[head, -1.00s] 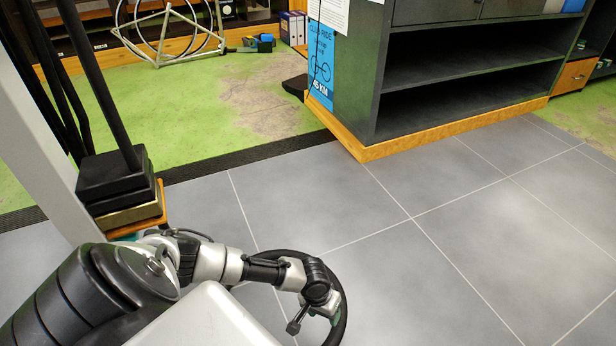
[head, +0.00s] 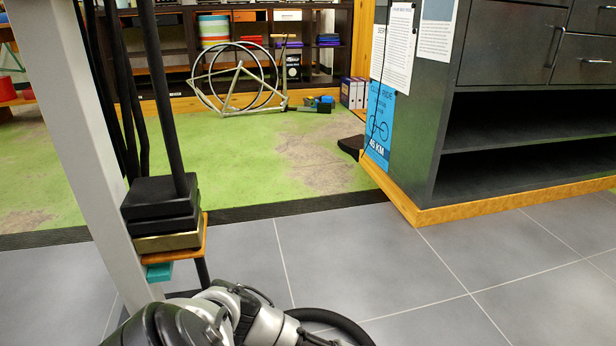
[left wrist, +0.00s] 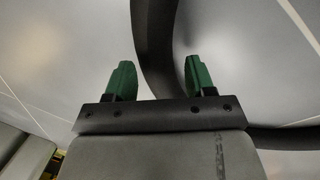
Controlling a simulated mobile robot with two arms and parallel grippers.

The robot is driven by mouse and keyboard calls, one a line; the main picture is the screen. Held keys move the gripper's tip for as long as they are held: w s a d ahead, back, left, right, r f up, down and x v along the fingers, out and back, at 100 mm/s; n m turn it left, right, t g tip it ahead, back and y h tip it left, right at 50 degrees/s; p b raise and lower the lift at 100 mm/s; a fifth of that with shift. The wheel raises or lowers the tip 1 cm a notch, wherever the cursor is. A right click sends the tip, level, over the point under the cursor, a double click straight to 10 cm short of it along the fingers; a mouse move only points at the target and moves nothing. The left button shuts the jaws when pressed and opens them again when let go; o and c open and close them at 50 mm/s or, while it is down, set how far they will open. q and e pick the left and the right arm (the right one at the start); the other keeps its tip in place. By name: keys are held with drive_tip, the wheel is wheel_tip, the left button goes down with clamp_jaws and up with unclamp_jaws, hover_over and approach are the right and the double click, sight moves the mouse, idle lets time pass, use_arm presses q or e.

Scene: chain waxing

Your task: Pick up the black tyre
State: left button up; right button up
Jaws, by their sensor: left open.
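The black tyre (head: 340,321) shows as a dark arc at the bottom edge of the head view, next to my left arm; most of it is cut off. In the left wrist view the tyre (left wrist: 154,40) runs as a black band down between the two green fingertips of my open left gripper (left wrist: 160,78). It then curves behind the right finger and off to the right. I cannot tell whether it touches the fingers. In the head view the left gripper is below the frame. My right gripper is in neither view.
A dark cabinet (head: 530,130) with a wooden base stands at the right. A small wooden stand (head: 190,243) with black blocks is close at the left. A bicycle frame (head: 235,104) stands at the back. Grey tiles (head: 460,270) in front are clear.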

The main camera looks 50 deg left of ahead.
use_arm(q)
drive_tip(key=f, duration=0.1)
drive_tip(key=f+b, duration=0.1)
drive_tip(key=shift+d+f, duration=0.2)
drive_tip(key=shift+f, duration=0.1)
drive_tip(key=shift+r, duration=0.1)
drive_tip(key=shift+c, duration=0.3)
drive_tip(key=c, duration=0.7)
